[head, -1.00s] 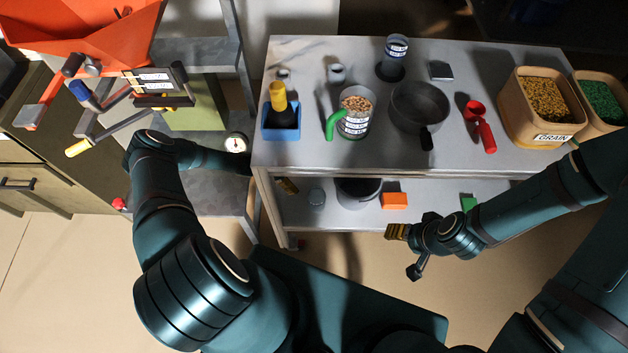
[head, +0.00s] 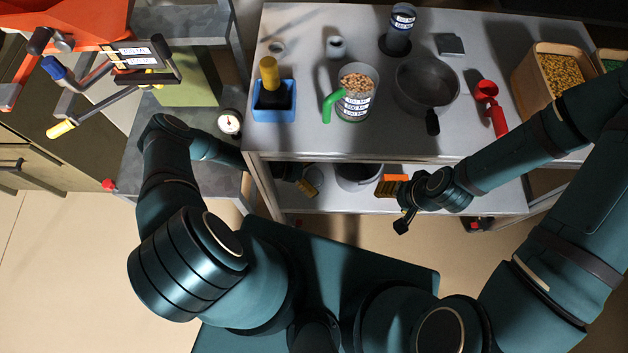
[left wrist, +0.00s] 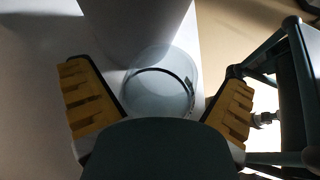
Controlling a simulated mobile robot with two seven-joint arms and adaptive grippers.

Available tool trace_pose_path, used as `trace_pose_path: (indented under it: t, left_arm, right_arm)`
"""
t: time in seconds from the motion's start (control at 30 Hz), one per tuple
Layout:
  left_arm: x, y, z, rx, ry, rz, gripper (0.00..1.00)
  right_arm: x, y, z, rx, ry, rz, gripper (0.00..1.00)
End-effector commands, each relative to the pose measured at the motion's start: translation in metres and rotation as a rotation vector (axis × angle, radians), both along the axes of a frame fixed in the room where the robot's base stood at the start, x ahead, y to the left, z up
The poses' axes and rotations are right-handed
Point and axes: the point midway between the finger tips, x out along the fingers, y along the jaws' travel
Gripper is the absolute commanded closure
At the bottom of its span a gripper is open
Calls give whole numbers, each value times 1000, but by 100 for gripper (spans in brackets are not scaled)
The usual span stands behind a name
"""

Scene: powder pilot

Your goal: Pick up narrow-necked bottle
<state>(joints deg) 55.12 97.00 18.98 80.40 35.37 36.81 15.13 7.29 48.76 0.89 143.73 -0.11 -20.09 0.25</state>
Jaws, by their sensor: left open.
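A clear, rounded glass vessel, apparently the narrow-necked bottle (left wrist: 160,82), shows in the left wrist view ahead of and between my left fingers; its neck is hard to make out. My left gripper (left wrist: 158,105) is open, with a yellow-padded finger to either side and no clear contact with the glass. In the head view my left gripper (head: 308,186) is at the lower shelf, under the bench's left front edge, and the bottle is hard to make out there. My right gripper (head: 393,188) is by the shelf's front; its jaw opening cannot be told.
The bench top (head: 300,148) overhangs the lower shelf (head: 340,203). Above stand a blue holder (head: 273,112), a green-handled jug (head: 357,103), a grey pan (head: 425,84) and a red scoop (head: 493,105).

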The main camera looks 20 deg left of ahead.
Motion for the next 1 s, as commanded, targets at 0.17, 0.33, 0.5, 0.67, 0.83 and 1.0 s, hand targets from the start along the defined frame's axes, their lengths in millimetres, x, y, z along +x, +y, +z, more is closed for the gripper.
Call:
trace_pose_path:
  t: [0.17, 0.33, 0.5, 0.67, 0.83, 1.0]
  left_arm:
    - [3, -8, -4, 2, 0, 2, 0]
    - [3, -8, -4, 2, 0, 2, 14]
    - [3, -8, -4, 2, 0, 1, 70]
    - [3, -8, -4, 1, -1, 1, 71]
    - [3, -8, -4, 1, -1, 1, 71]
    - [3, -8, 2, 0, -1, 1, 71]
  right_arm:
    - [0, 0, -1, 0, -1, 0, 39]
    - [0, 0, -1, 0, -1, 0, 39]
    - [0, 0, -1, 0, -1, 0, 39]
    - [0, 0, -1, 0, -1, 0, 39]
    - [0, 0, -1, 0, -1, 0, 39]
    - [0, 0, 1, 0, 0, 0, 39]
